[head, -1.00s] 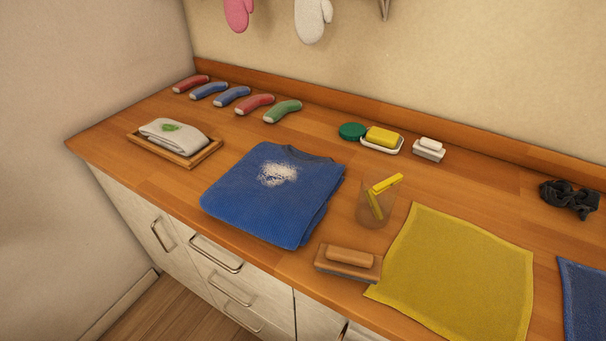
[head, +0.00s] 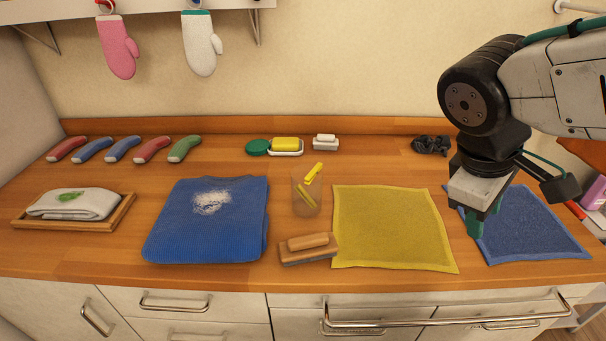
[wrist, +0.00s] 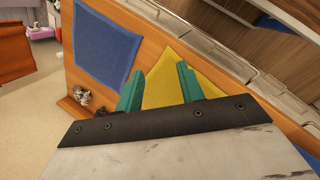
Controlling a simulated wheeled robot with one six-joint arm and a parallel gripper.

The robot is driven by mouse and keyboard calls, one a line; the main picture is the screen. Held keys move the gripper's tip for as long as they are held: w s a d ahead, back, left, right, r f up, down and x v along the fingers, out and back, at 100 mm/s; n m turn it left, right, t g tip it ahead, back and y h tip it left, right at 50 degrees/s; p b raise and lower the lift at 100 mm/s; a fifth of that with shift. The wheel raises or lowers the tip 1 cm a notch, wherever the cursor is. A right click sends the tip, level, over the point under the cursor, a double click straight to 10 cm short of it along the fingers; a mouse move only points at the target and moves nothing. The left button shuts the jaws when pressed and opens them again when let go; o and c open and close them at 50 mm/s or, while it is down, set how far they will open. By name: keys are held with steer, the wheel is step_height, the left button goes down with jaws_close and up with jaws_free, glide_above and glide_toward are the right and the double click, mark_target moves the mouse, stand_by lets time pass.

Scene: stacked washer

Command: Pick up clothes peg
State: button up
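A clear cup (head: 307,200) stands on the wooden counter between the blue folded cloth and the yellow cloth. Yellow peg-like pieces (head: 314,173) are in it, one sticking out above the rim and leaning right; I cannot tell their exact shape. My gripper (head: 484,219) points down above the blue mat, well to the right of the cup. In the wrist view, its green fingers (wrist: 160,84) are apart with nothing between them. The cup does not show clearly in the wrist view.
A wooden brush (head: 308,248) lies just in front of the cup, touching or near the yellow cloth (head: 392,225). The blue folded cloth (head: 207,225) is left. A soap dish (head: 286,147) and a black scrunchie (head: 431,145) lie at the back. A shelf with mitts hangs above.

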steer(key=w+a+n+t+h, duration=0.2)
steer(key=w+a+n+h, duration=0.1)
steer(key=w+a+n, duration=0.3)
steer(key=n+t+y, duration=0.1)
steer(key=n+t, duration=0.8)
steer(key=n, duration=0.8)
glide_toward(316, 167)
steer(key=x, duration=0.8)
steer(key=shift+w+d+f, duration=0.1)
jaws_close()
